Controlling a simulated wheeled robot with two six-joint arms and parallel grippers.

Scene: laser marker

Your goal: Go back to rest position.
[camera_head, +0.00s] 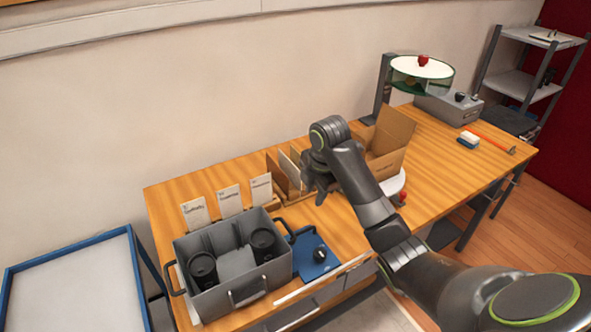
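My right arm comes in from the lower right and reaches over the wooden table (447,182). My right gripper (316,194) points down beside the upright panels in a wooden rack (289,172), left of an open cardboard box (390,143). It looks empty, but its fingers are small and dark, so their opening is unclear. My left gripper is not in view. The laser marker (385,85), with a green-edged round shield (422,72) and a red knob on top, stands at the back of the table. My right arm hides part of the table's middle.
A grey crate (233,290) with black cup-like items stands at the front left, next to a blue board (316,262). White cards (229,200) stand behind it. A grey box (447,107), a blue-and-white block (468,139) and an orange-handled tool (490,142) are at the right.

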